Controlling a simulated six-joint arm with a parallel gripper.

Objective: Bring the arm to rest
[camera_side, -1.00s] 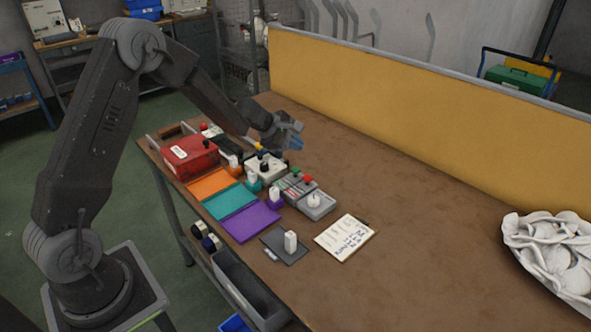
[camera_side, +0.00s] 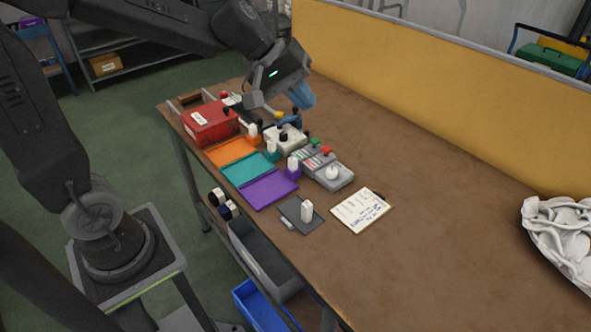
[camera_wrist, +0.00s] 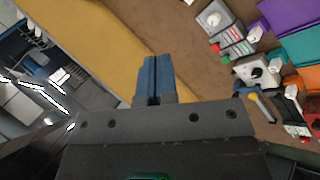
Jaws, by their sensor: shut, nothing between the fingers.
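My gripper (camera_side: 302,94) is in the air over the far part of the brown table (camera_side: 420,250), in front of the yellow panel. Its blue fingers are pressed together with nothing between them. In the wrist view the shut fingers (camera_wrist: 154,78) point toward the brown tabletop and the panel. My arm reaches in from the upper left of the side view, bent at the elbow.
Below my gripper stand a red box (camera_side: 211,124), a white device (camera_side: 287,139) and a grey control box (camera_side: 333,175). Orange, teal and purple mats (camera_side: 269,188) lie along the edge. The yellow panel (camera_side: 430,100) borders the table; its middle is clear.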

